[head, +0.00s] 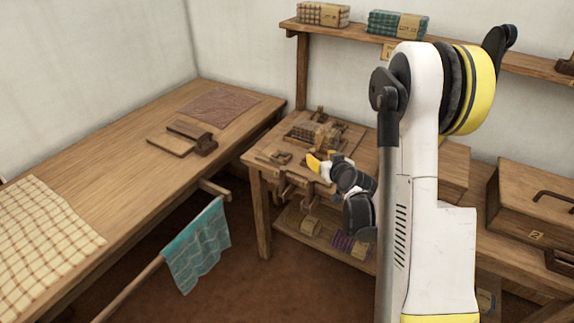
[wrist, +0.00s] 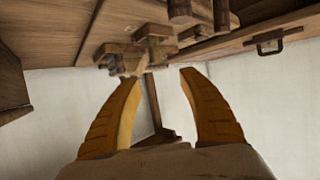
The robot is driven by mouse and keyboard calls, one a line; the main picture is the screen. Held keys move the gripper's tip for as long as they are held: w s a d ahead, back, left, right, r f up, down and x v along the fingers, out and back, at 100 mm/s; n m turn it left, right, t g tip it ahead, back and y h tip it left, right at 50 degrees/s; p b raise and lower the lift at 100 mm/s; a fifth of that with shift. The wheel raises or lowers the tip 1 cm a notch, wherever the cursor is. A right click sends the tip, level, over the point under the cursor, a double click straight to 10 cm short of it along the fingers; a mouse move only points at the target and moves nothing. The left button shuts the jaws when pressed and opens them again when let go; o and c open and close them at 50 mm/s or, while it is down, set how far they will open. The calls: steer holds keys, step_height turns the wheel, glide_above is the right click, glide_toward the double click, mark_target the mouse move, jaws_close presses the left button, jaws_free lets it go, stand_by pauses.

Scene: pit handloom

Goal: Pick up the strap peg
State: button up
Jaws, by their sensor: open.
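My gripper (head: 316,163) is at the front edge of the small wooden bench in the head view. In the wrist view my gripper (wrist: 160,78) shows two yellow fingers spread apart, with nothing held between them. A wooden block-and-peg fitting (wrist: 124,58) lies just beyond the left fingertip; whether they touch is unclear. Small wooden parts (head: 287,187) hang at the bench's front edge in the head view. I cannot tell for certain which of these pieces is the strap peg.
The small bench (head: 258,158) carries several wooden parts. A long table (head: 120,150) stands left, with a teal cloth (head: 198,245) hanging on a pole before it. A wooden chest (head: 530,200) is at right. A shelf (head: 345,33) with cloth bundles runs above.

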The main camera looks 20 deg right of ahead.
mark_target(313, 151)
steer(key=x, duration=0.5)
steer(key=shift+s+d+f, duration=0.1)
steer(key=shift+s+f, duration=0.05)
steer(key=shift+f, duration=0.2)
steer(key=b+x, duration=0.3)
steer(key=x, duration=0.3)
steer(key=shift+d, duration=0.2)
steer(key=c, duration=1.1)
